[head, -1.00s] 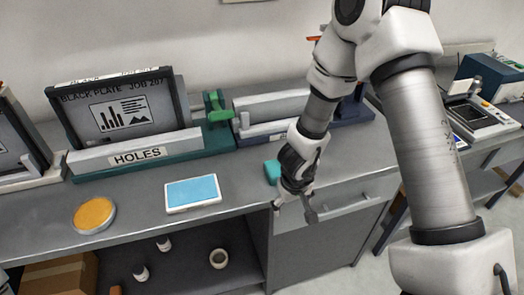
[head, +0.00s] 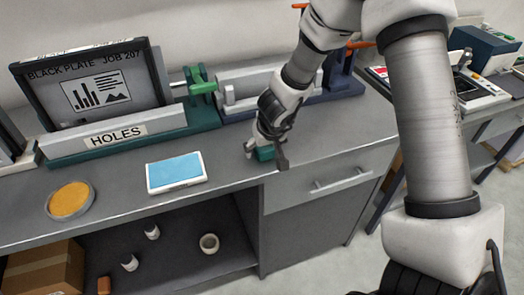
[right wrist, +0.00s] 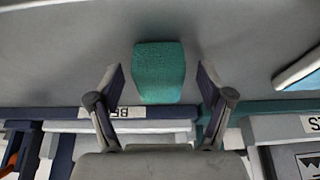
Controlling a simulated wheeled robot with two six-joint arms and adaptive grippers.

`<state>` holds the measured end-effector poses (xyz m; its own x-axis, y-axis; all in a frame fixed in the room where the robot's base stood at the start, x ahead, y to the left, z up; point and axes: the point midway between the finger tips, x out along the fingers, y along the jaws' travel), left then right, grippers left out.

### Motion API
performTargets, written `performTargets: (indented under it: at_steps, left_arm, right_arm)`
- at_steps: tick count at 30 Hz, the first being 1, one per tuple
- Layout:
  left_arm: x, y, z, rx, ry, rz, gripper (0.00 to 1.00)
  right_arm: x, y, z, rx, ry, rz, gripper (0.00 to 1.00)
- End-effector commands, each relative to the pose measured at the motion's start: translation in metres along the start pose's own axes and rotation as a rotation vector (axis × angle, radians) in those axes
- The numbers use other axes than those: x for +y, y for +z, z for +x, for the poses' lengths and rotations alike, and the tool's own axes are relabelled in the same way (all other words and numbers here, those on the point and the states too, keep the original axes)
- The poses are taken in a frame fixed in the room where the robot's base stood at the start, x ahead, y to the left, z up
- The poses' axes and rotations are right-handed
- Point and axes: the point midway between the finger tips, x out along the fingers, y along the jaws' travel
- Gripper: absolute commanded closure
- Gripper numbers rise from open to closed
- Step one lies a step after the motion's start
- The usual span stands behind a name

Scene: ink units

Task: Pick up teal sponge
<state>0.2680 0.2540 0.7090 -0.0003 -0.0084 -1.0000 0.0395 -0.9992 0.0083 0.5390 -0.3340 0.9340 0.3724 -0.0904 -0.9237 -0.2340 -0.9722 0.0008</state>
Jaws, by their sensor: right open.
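The teal sponge (head: 264,154) lies on the grey counter and is partly covered by my right gripper in the head view. In the right wrist view the teal sponge (right wrist: 159,73) shows whole, between and a little beyond the two fingertips. My right gripper (head: 266,155) is open over the sponge, with one finger on each side of it. In the right wrist view my right gripper (right wrist: 159,80) shows a gap between each finger and the sponge. My left gripper is not in view.
A white tray with a blue pad (head: 176,173) and a round orange-topped dish (head: 70,201) stand left of the sponge. Behind are the HOLES plate stand (head: 115,135) and a grey roller unit (head: 250,90). The counter's front edge, above a drawer (head: 335,182), is close to the sponge.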

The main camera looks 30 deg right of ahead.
Motion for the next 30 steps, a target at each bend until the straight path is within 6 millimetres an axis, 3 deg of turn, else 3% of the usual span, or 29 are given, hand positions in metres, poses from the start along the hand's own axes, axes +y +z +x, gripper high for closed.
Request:
performTargets:
  at_steps: [2,6,19,29,30]
  left_arm:
    - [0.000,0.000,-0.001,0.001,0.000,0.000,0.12]
    - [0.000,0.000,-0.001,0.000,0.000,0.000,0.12]
    - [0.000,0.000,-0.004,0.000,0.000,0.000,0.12]
    - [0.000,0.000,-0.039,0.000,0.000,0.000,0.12]
    - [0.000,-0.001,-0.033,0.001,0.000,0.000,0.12]
  right_arm:
    - [0.000,0.000,-0.001,0.000,0.000,0.000,0.24]
    - [0.000,0.000,-0.001,0.000,0.000,0.000,0.74]
    - [0.000,-0.001,-0.004,-0.001,0.000,0.000,0.75]
    - [0.000,-0.016,-0.039,0.000,0.000,0.000,0.75]
    - [-0.002,-0.011,-0.037,0.000,0.000,-0.002,0.75]
